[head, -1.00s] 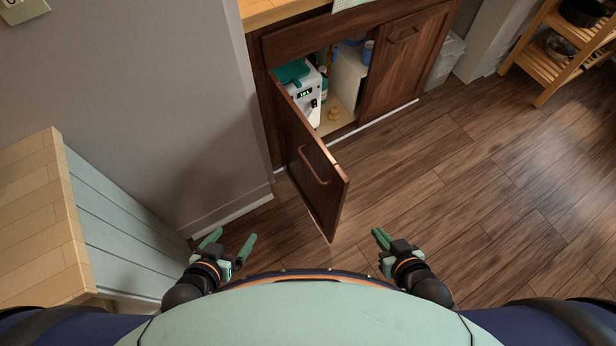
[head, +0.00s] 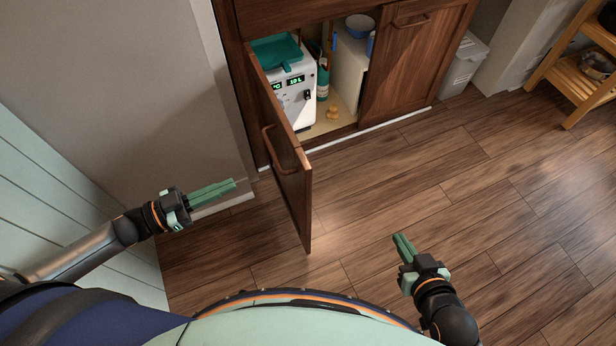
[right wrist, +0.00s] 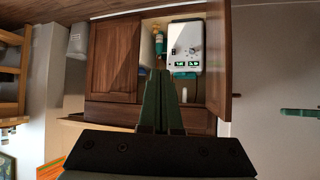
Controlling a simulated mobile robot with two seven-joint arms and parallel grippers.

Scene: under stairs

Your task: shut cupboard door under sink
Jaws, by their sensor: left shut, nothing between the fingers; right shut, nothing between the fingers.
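The cupboard door (head: 287,160) is dark brown wood with a bar handle (head: 276,151). It stands wide open, hinged at the left of the opening and swung out over the floor. In the right wrist view the open door (right wrist: 217,62) shows at the right of the cupboard. My left gripper (head: 233,185) is shut and empty, to the left of the door and apart from it. My right gripper (head: 399,238) is shut and empty over the floor, to the right of the door. Its closed fingers (right wrist: 162,80) also show in the right wrist view.
Inside the cupboard are a white appliance (head: 301,95) with a green display, a bottle (head: 323,80) and a blue bowl (head: 360,25). The neighbouring door (head: 405,65) is shut. A bin (head: 463,68) and a wooden shelf (head: 570,85) stand right. The floor in front is clear.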

